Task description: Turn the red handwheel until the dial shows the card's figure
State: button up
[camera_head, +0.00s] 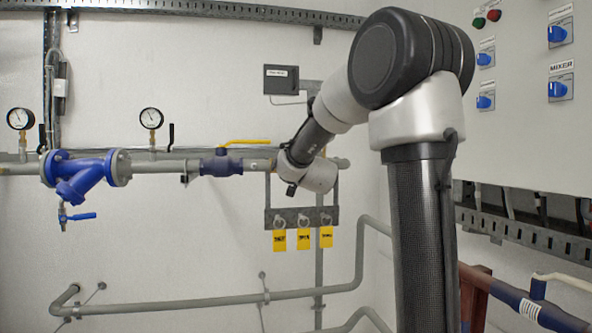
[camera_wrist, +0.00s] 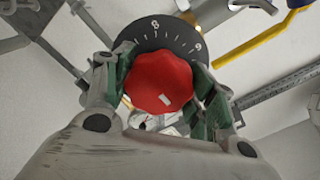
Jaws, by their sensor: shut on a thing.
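The red handwheel (camera_wrist: 160,82) is in the middle of the wrist view, lobed, with a small pale mark on its face. Behind it is a dark dial (camera_wrist: 160,36) with pale tick marks; the figures 8 and 6 or 9 show on its visible upper part. The lower part of the dial is hidden. My gripper (camera_wrist: 162,92) is shut on the handwheel, with green-padded fingers at its left and right sides. In the head view my arm hides the handwheel and dial. A small dark box with a pale label (camera_head: 281,79) hangs on the wall; I cannot read it or tell whether it is the card.
A pipe with a blue strainer (camera_head: 80,170), two gauges (camera_head: 151,118) and a yellow-handled valve (camera_head: 221,163) runs along the wall, left of my wrist. Several yellow tags (camera_head: 303,238) hang below. A control cabinet (camera_head: 530,130) stands at the right. Lower pipes cross the wall.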

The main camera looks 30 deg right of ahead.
jog(key=n, duration=1)
jog(key=shift+f, duration=0.1)
jog(key=n, duration=0.5)
jog(key=shift+d+n, duration=0.1)
jog(key=shift+n, duration=0.3)
jog(key=n, duration=0.4)
jog(key=shift+n, duration=0.3)
jog(key=o, duration=1)
jog(key=shift+s, duration=0.15)
